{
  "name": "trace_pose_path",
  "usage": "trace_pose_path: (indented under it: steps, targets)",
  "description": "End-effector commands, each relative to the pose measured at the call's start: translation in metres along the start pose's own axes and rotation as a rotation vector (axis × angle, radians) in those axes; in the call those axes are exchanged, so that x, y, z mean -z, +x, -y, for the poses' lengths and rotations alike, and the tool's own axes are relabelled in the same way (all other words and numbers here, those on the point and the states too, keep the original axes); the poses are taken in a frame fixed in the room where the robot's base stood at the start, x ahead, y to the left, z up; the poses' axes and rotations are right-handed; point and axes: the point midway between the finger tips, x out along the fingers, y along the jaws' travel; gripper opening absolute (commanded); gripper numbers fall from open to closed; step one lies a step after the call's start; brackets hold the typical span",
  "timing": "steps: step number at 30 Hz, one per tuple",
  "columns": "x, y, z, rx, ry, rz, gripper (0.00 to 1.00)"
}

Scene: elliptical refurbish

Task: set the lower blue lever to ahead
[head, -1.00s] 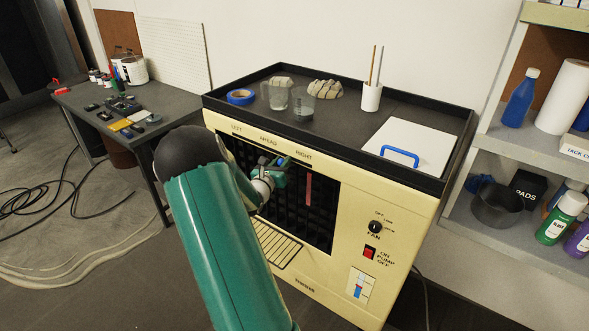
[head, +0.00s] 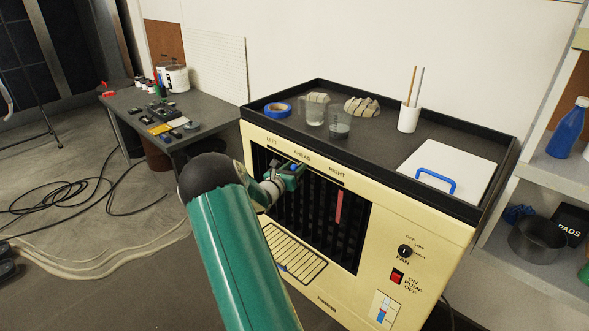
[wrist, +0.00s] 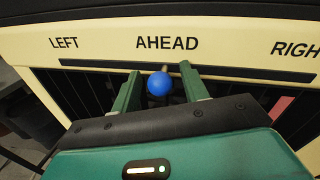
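A blue ball knob (wrist: 159,84) on a short stem stands at the slot below the word AHEAD on the cream panel (wrist: 110,35). My gripper (wrist: 160,86) has its two green fingers on either side of the knob, with a visible gap on each side. In the head view my gripper (head: 296,172) is at the top of the dark vent (head: 318,215), just below AHEAD. A small blue patch (head: 282,268) shows near the lower grille; I cannot tell what it is.
A red strip (head: 339,206) hangs at the vent's right. A fan knob (head: 405,251) and red pump switch (head: 397,277) are further right. The black-rimmed top (head: 375,150) holds cups, tape and a blue-handled white board. Shelves (head: 545,175) stand at far right.

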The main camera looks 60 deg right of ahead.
Motion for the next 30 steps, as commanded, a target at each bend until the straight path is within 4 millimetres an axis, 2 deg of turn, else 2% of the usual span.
trace_pose_path:
  steps: [5, 8, 11, 22, 25, 30]
  targets:
    - [0.0, -0.003, 0.0, -0.001, 0.0, 0.0, 0.44]
    - [0.0, -0.011, -0.001, -0.001, 0.0, 0.0, 0.44]
    - [0.0, -0.028, -0.002, -0.004, -0.002, -0.001, 0.44]
    - [-0.001, -0.108, -0.001, -0.004, 0.0, 0.0, 0.44]
    - [0.0, -0.124, -0.001, -0.003, -0.001, 0.0, 0.44]
    - [0.0, -0.137, 0.0, -0.001, 0.0, 0.0, 0.44]
